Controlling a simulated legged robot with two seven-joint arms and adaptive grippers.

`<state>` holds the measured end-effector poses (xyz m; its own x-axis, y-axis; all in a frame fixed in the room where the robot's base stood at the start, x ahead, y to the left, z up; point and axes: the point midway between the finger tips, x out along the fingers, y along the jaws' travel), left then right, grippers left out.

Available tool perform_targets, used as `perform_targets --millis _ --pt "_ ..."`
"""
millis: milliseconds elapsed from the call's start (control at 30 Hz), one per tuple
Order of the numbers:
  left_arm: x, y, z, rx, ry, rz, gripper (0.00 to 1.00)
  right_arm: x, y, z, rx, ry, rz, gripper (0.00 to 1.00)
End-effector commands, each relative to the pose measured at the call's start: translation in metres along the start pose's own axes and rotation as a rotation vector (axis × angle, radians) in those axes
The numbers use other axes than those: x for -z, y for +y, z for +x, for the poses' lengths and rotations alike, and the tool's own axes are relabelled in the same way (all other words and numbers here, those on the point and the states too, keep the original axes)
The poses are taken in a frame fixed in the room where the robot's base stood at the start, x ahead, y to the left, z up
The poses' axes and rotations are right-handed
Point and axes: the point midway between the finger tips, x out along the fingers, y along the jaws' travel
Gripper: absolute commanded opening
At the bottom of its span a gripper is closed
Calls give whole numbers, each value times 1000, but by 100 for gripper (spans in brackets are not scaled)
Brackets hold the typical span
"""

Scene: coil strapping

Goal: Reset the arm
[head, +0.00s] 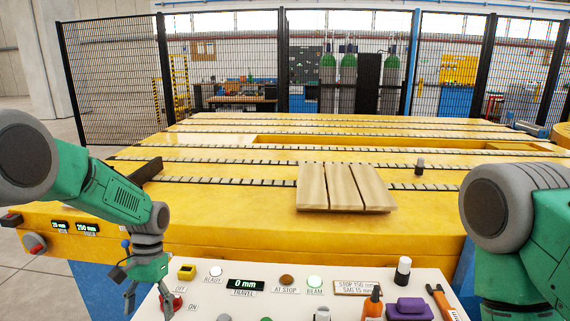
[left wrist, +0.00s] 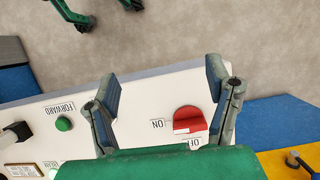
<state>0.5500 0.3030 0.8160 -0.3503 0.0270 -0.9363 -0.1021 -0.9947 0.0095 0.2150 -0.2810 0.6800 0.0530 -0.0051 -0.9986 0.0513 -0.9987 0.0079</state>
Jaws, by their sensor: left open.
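My left gripper (head: 148,296) hangs over the left end of a white control panel (head: 236,301), fingers pointing down. It is open, with nothing visible between its fingers. In the left wrist view, my left gripper (left wrist: 161,78) has its two fingers spread wide above the panel. A red switch (left wrist: 187,120) with ON and OFF labels lies by the right finger; I cannot tell whether they touch. In the head view, the red switch (head: 170,305) is partly hidden behind a finger. My right arm enters at the right, but its gripper is out of view.
Behind stands a yellow slotted table (head: 230,228) with wooden boards (head: 343,187). A mesh fence (head: 112,80) stands farther back.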

Motion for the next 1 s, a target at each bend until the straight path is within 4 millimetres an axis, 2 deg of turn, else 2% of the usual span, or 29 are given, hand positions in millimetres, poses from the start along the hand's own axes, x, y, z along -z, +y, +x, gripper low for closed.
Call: perform_targets --millis 267,467,567,600,733,833,900,1000 --pt "-14 18 64 -14 50 15 72 0 0 0 0 1 0 40" --pt "-39 35 128 -29 104 20 72 0 0 0 0 0 0 40" --pt "-66 45 168 -38 145 16 72 0 0 0 0 0 0 40" --pt "-81 49 184 -41 165 12 72 0 0 0 0 0 0 40" --pt "-136 57 227 -41 236 -8 72 0 0 0 0 0 0 40" --pt "-180 59 244 -32 292 -24 72 0 0 0 0 0 0 40" --pt "-207 59 250 -23 326 -34 72 0 0 0 0 0 0 40" --pt "-238 57 250 -7 366 -45 72 0 0 0 0 0 0 40"
